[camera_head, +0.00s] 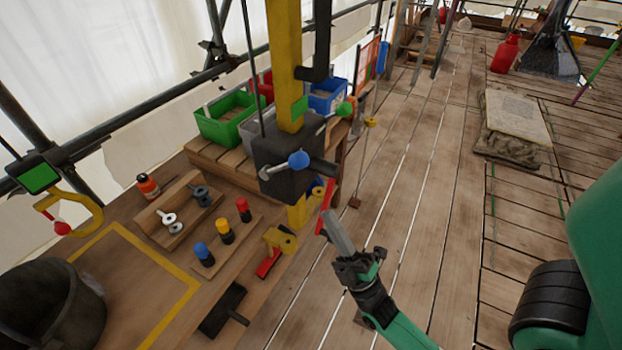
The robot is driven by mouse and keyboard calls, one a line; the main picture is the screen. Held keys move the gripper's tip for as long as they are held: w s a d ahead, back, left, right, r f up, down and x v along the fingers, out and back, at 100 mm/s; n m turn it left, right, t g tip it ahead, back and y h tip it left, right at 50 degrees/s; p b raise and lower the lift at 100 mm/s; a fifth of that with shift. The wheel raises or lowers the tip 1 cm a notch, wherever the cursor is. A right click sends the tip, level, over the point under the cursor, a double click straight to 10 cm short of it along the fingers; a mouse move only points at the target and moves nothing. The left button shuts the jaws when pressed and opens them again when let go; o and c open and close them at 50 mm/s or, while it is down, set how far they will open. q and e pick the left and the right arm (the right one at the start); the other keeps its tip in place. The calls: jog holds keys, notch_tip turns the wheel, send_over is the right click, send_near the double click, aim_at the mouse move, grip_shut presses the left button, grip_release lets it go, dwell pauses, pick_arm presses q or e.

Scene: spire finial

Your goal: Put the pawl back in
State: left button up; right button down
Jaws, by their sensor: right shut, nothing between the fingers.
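A dark block (283,165) sits on an upright yellow post (284,60). A rod with a blue knob (298,159) and a green knob (344,109) stick out from it. A narrow red bar (326,195) stands just right of the block; I cannot tell for sure whether it is the pawl. My right gripper (331,222) comes in from the lower right. Its grey fingers are shut with nothing between them, and their tips appear close to the lower end of the red bar; contact cannot be told. My left gripper is not in view.
A dark bucket (50,305) stands lower left. Green bin (231,116) is behind.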

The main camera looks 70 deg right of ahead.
aim_at(283, 166)
jog(key=p+x, duration=0.1)
jog(key=x, duration=0.8)
